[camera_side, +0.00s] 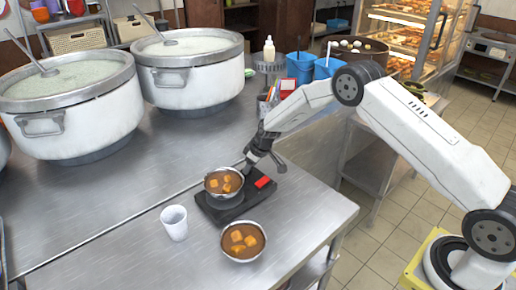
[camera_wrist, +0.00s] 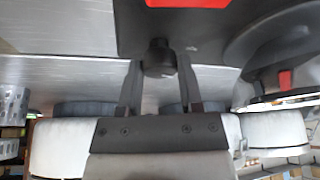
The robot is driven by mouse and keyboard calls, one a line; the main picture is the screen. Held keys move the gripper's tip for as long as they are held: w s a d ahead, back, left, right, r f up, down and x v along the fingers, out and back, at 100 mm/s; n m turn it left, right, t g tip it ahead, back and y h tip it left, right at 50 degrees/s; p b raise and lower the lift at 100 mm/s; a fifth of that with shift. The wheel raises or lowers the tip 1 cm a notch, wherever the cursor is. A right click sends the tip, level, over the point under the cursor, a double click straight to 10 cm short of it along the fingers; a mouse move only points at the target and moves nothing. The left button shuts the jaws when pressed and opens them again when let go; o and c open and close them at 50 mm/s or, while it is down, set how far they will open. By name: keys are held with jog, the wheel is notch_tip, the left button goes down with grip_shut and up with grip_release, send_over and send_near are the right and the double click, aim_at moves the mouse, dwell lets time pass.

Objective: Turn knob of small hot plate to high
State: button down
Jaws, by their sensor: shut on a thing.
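The small hot plate (camera_side: 212,211) is a flat black unit on the steel table, with a red patch (camera_side: 263,182) on its right part. A small pot of brown stew with orange cubes (camera_side: 224,183) sits on it. My gripper (camera_side: 249,166) reaches down at the hot plate's back edge, behind the pot. In the wrist view the black knob (camera_wrist: 158,57) stands out from the hot plate's edge, and the two fingers of my gripper (camera_wrist: 159,72) are shut on it from both sides. The knob is hidden in the side view. Its setting marks cannot be read.
A second bowl of stew (camera_side: 243,241) and a white cup (camera_side: 174,222) stand in front of the hot plate. Two big congee stockpots (camera_side: 190,78) (camera_side: 75,110) stand at the back left. Blue containers (camera_side: 300,67) stand behind my arm. The table between is clear.

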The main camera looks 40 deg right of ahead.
aim_at(259, 174)
jog(key=shift+w+d+n+g+y, duration=0.1)
jog(key=shift+n+g+y, duration=0.25)
jog(key=shift+n, duration=0.85)
jog(key=shift+n+g+y, duration=0.15)
jog(key=shift+n+y, duration=0.3)
jog(key=shift+n, duration=0.75)
jog(key=shift+c, duration=1.2)
grip_release()
jog(key=shift+r, duration=0.15)
jog(key=v, duration=0.7)
jog(key=shift+r, duration=0.2)
